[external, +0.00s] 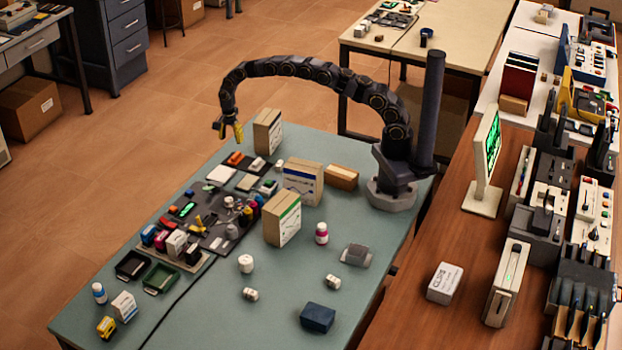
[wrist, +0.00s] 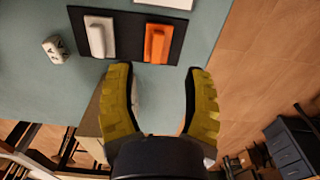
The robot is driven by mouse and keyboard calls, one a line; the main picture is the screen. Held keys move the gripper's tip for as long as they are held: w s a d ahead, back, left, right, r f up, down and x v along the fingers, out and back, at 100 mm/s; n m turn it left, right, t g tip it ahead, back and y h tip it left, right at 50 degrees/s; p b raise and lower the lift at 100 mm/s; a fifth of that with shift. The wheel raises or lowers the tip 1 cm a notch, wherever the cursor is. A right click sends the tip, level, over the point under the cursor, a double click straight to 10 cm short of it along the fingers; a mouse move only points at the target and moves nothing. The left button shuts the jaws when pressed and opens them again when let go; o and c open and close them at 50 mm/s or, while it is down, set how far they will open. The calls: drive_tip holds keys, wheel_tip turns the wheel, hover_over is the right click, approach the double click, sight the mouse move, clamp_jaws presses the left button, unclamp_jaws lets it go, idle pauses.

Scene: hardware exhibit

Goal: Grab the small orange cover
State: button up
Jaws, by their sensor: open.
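The small orange cover (external: 236,158) sits on a dark plate near the far left edge of the teal table. In the wrist view it shows as an orange block (wrist: 158,43) on the dark panel (wrist: 133,50), beside a white block (wrist: 100,40). My gripper (external: 230,133) is above the table's far left edge, higher than the cover and apart from it. In the wrist view the yellow fingers (wrist: 160,74) are spread with nothing held between them, and the orange cover lies ahead of the gap, nearer the right finger.
A tall cardboard box (external: 267,132) stands close to the right of the cover. More boxes (external: 302,182) and a cluttered dark board (external: 210,222) are nearby. A small white cube (wrist: 56,49) lies left of the panel. The table's edge drops to the floor close by.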

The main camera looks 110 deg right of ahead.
sight(235, 156)
drive_tip(key=shift+s+d+f, duration=0.1)
drive_tip(key=shift+d+f, duration=0.1)
drive_tip(key=shift+f, duration=0.25)
drive_tip(key=shift+s+d+f, duration=0.1)
drive_tip(key=shift+d+f, duration=0.05)
drive_tip(key=shift+f, duration=0.25)
drive_tip(key=shift+w+f, duration=0.1)
drive_tip(key=shift+f, duration=0.7)
drive_tip(key=f, duration=0.4)
drive_tip(key=shift+s+a+f, duration=0.1)
drive_tip(key=shift+s+f, duration=0.05)
drive_tip(key=shift+s, duration=0.2)
drive_tip(key=shift+f, duration=0.45)
drive_tip(key=c, duration=0.8)
drive_tip(key=shift+c, duration=0.2)
